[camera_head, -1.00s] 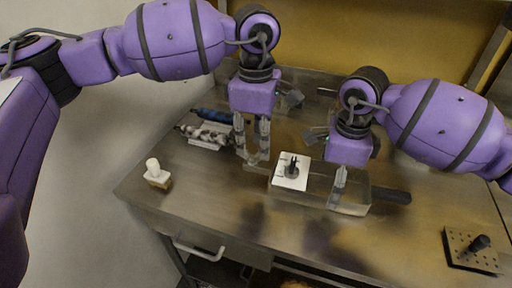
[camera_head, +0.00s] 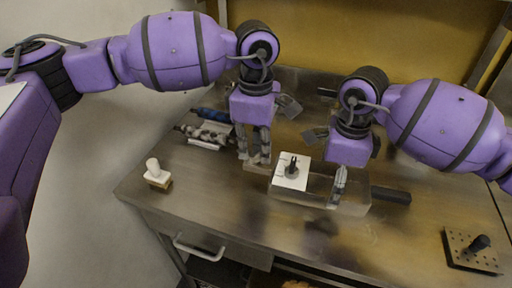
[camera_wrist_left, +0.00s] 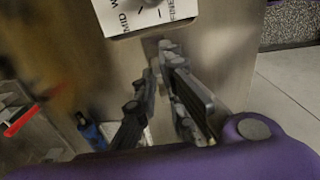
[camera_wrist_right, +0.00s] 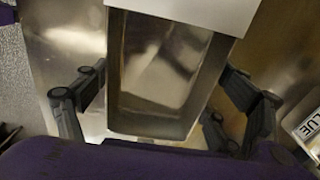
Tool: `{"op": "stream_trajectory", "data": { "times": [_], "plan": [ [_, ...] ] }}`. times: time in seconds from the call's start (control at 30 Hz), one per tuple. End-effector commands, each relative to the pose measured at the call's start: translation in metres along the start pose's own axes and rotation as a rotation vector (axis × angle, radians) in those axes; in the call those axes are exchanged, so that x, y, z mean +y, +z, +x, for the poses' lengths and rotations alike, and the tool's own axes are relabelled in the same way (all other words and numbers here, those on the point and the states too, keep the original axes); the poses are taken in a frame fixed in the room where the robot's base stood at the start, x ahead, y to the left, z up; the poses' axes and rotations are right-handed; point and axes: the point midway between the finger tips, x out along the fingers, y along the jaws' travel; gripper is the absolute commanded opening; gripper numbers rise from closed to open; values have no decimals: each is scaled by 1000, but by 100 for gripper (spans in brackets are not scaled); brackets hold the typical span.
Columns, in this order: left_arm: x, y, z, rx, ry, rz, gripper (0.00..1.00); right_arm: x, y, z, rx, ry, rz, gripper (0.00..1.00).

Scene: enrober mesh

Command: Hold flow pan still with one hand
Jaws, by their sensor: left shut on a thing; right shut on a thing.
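The flow pan (camera_head: 350,208) is a long, shiny metal trough near the middle of the bench. It also shows in the right wrist view (camera_wrist_right: 160,75), between my fingers. My right gripper (camera_head: 340,188) is shut on it toward its right end.
A black handle (camera_head: 390,195) sticks out right of the pan. Blue-handled and metal tools (camera_head: 210,130) lie at the back left. A white-topped brush or stamp (camera_head: 156,175) stands at the left front, and a perforated block (camera_head: 470,250) at the right. The front middle is clear.

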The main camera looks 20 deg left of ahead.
Motion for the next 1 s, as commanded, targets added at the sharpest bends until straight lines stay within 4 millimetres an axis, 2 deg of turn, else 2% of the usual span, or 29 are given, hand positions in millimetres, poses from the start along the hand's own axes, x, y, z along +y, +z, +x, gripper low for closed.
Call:
{"op": "stream_trajectory", "data": {
  "times": [0.37,1.0],
  "plan": [
    [-1,1,0,-1,1,126,0,0,0,0,0,0,-1,44],
    [-6,-2,-1,-1,2,707,0,0,0,0,0,0,-2,44]
  ]
}}
